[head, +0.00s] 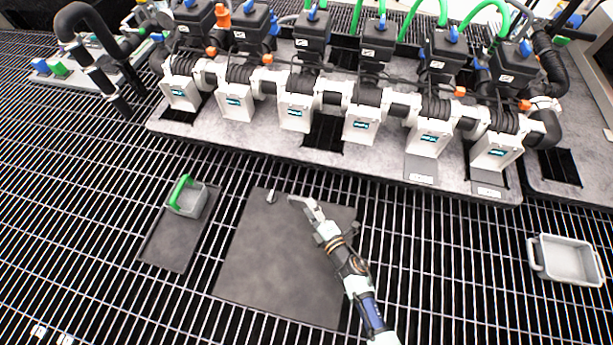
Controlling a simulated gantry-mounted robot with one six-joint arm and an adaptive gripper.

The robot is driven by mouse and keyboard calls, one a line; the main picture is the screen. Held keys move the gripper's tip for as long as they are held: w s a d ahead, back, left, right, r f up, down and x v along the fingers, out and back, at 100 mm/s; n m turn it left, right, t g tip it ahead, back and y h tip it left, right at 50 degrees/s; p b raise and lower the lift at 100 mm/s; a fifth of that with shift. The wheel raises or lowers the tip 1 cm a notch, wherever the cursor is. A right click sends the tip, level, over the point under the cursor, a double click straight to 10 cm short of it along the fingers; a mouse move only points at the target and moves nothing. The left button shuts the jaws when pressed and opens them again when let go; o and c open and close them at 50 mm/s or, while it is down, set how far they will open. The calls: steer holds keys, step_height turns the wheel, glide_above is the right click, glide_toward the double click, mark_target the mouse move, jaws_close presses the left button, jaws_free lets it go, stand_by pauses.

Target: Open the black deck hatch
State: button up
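The black deck hatch (262,262) is a large, dark, roughly square panel in the middle of the grating. It appears to lie flat and closed. A small light metal fitting (271,196) sits near its far edge, left of centre. Another small dark part (355,228) shows at its right edge. My gripper (293,199) is over the far part of the hatch, to the right of the metal fitting and apart from it. The gripper is too small to tell whether its fingers are open. My arm covers part of the hatch's right side.
A grey bin with a green handle (188,197) stands on a smaller dark plate (172,241) at left. A manifold (335,108) of black-and-white valve units runs along the back. An empty grey tote (568,262) is at right. Open grating surrounds the hatch.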

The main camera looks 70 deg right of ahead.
mark_target(301, 198)
steer(key=shift+s+a+f+n+y, duration=0.15)
steer(key=shift+s+a+f+n, duration=0.15)
steer(key=shift+f, duration=0.25)
steer(key=shift+s+a+f+n+y, duration=0.2)
steer(key=shift+s+f, duration=0.1)
steer(key=shift+f, duration=0.2)
steer(key=shift+w, duration=0.15)
steer(key=shift+w+d+f+b, duration=0.1)
steer(key=shift+w+f+b, duration=0.1)
steer(key=shift+w+b, duration=0.2)
steer(key=b+x, duration=0.1)
steer(key=x, duration=0.3)
steer(key=b+x, duration=0.1)
steer(key=x, duration=0.1)
steer(key=shift+w+d+r+b, duration=0.2)
steer(key=shift+w+d+b, duration=0.1)
steer(key=shift+d, duration=0.05)
jaws_close()
